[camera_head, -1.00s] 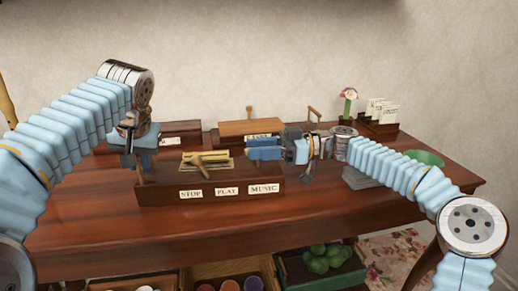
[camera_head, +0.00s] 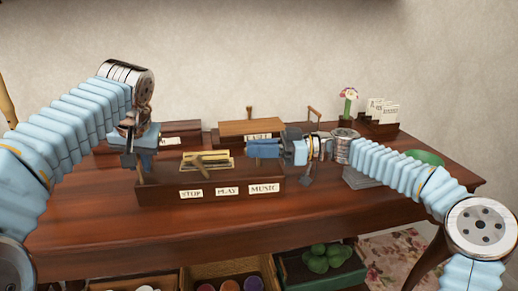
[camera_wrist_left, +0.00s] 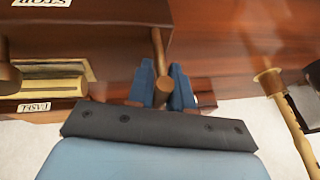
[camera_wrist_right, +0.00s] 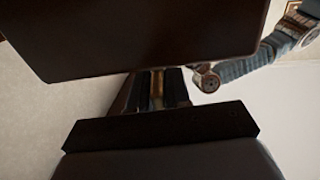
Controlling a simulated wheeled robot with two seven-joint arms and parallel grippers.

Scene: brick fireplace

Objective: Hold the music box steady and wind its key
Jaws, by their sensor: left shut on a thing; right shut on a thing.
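The music box is a dark wooden box (camera_head: 215,190) with STOP, PLAY and MUSIC labels on its front. A brass-coloured plate and a wooden cross-shaped piece (camera_head: 203,161) sit on its top. My left gripper (camera_wrist_left: 163,90) is at the box's left end, shut on a round-ended wooden peg (camera_wrist_left: 158,52) by the box wall. My right gripper (camera_head: 252,150) reaches in over the box's right end. In the right wrist view it is shut on a narrow brass-coloured rod (camera_wrist_right: 157,84) beside a dark panel. Which held piece is the key is unclear.
Behind stand a wooden box with a label (camera_head: 252,128), a card holder (camera_head: 377,128) and a flower in a green stem (camera_head: 348,104). A green dish (camera_head: 425,158) is at the right. Free tabletop (camera_head: 100,215) lies at the front left. Crates are below.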

